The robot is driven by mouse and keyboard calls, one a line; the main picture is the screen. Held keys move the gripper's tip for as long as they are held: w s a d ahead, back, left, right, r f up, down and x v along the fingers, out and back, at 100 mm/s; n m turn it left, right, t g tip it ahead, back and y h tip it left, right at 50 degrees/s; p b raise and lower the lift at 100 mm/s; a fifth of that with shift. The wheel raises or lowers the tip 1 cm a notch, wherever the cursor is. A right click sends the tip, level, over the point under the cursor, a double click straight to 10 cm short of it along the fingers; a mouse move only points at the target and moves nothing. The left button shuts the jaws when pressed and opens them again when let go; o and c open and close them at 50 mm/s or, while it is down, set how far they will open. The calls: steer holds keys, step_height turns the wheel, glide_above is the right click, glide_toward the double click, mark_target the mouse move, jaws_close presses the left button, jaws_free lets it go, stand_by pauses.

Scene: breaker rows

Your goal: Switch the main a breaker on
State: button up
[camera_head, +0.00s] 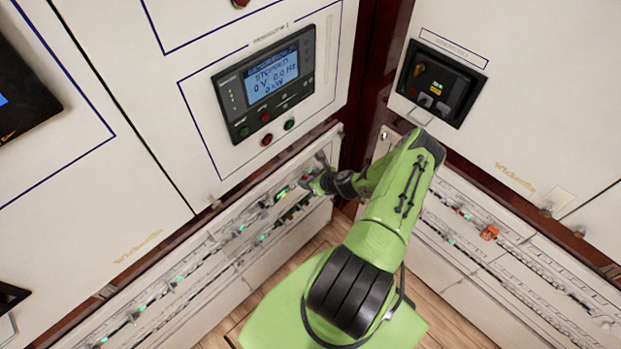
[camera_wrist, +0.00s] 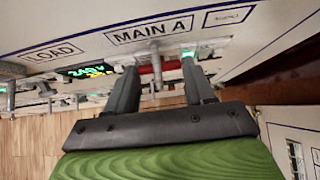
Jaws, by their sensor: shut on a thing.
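The main A breaker (camera_wrist: 156,66) sits under the "MAIN A" label (camera_wrist: 148,31) in the wrist view. It shows a grey lever and a red strip behind it. My gripper (camera_wrist: 158,72) has a dark finger on each side of the lever and is shut on the breaker. The fingers hide part of the breaker's sides. In the head view my gripper (camera_head: 314,180) reaches the right end of the breaker row on the left cabinet, and the breaker itself is too small there to make out.
A "LOAD" label (camera_wrist: 53,50) and a lit display (camera_wrist: 88,70) are left of the breaker. A green light (camera_wrist: 187,55) shows by the right finger. A panel screen (camera_head: 272,77) reads "STOPPED". The right cabinet (camera_head: 540,90) stands close beside my arm.

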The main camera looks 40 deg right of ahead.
steer(key=o, duration=1)
steer(key=shift+o, duration=0.2)
steer(key=p+v, duration=0.1)
steer(key=v, duration=1.4)
steer(key=shift+s+r, duration=0.25)
steer(key=shift+r, duration=0.05)
steer(key=shift+a, duration=0.1)
